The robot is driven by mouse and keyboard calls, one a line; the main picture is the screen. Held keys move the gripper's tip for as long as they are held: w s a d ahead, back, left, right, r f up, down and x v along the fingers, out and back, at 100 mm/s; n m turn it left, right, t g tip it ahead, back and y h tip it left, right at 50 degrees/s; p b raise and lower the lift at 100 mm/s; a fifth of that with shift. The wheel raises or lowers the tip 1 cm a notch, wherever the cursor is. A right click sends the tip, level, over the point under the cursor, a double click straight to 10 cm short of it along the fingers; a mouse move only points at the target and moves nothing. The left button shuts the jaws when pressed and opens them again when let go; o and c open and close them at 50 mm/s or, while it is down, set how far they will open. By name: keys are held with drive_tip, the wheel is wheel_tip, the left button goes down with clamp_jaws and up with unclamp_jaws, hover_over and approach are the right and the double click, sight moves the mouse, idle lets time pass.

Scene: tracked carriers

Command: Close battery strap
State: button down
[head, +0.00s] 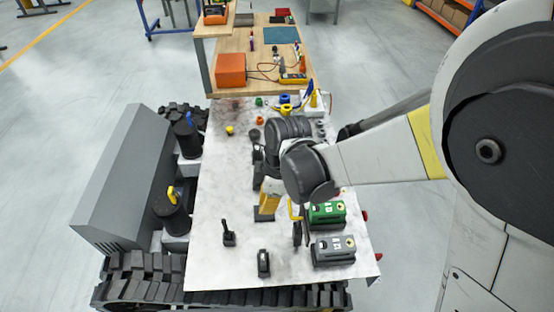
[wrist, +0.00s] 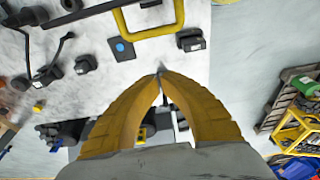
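A green battery-like box (head: 327,213) and a grey one (head: 333,250) sit at the right front of the white deck. A thin yellow bent bar (head: 293,211), possibly the strap, stands beside the green box. In the wrist view a yellow loop (wrist: 150,33) lies beyond my fingertips; I cannot tell for certain that it is the same part. My gripper (head: 266,205) is low over the deck, left of the yellow bar and apart from it. In the wrist view its yellow fingers (wrist: 161,75) meet at the tips, with nothing clearly held. My wrist partly hides the deck behind.
A black lever (head: 228,235) and a small black block (head: 264,263) stand on the front deck. A wooden bench (head: 258,65) with an orange box (head: 231,70) is at the back. The left front deck is mostly clear.

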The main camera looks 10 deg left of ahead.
drive_tip(key=shift+w+d+f, duration=0.1)
drive_tip(key=shift+w+d, duration=0.1)
drive_tip(key=shift+d, duration=0.75)
drive_tip(key=shift+w+d, duration=0.2)
drive_tip(key=shift+d, duration=0.7)
